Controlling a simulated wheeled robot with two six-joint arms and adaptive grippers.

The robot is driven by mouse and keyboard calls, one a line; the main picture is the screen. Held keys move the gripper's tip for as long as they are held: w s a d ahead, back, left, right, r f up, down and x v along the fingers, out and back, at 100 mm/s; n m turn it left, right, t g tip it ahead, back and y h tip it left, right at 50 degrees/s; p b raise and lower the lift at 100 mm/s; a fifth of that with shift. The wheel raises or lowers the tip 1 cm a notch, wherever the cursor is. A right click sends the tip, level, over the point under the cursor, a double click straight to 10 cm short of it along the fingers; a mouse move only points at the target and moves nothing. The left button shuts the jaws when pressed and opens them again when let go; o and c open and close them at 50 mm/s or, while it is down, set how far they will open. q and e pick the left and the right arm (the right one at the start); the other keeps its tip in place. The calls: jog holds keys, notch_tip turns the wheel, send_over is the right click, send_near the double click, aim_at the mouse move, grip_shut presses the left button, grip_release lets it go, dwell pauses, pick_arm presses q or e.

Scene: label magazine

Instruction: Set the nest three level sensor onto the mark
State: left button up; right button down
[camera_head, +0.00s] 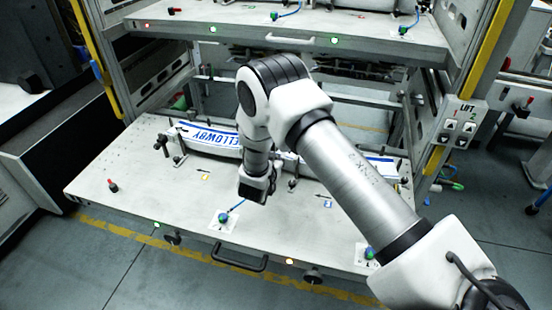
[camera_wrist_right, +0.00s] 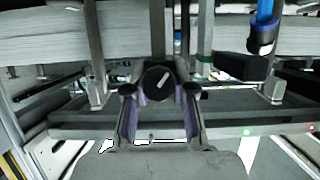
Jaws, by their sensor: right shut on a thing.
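My right gripper (camera_head: 258,196) points down over the middle of the lower shelf, behind a blue-green sensor (camera_head: 222,218) on a white marked patch. In the right wrist view the fingers (camera_wrist_right: 160,118) are shut on a dark, round-faced thing (camera_wrist_right: 158,83) with a white line; I cannot tell whether it is the nest three level sensor. Another blue-green sensor (camera_head: 370,252) sits at the shelf's front right, partly near my arm. A small yellow label (camera_head: 205,177) and a blue label (camera_head: 328,205) lie on the shelf. My left gripper is out of view.
A red-topped part (camera_head: 112,186) is at left. The upper shelf (camera_head: 215,33) is above.

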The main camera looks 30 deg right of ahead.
jog(key=shift+f+b, duration=0.45)
jog(key=shift+f, duration=0.15)
jog(key=shift+r, duration=0.1)
jog(key=c, duration=1.2)
grip_release()
jog(key=shift+c, duration=0.2)
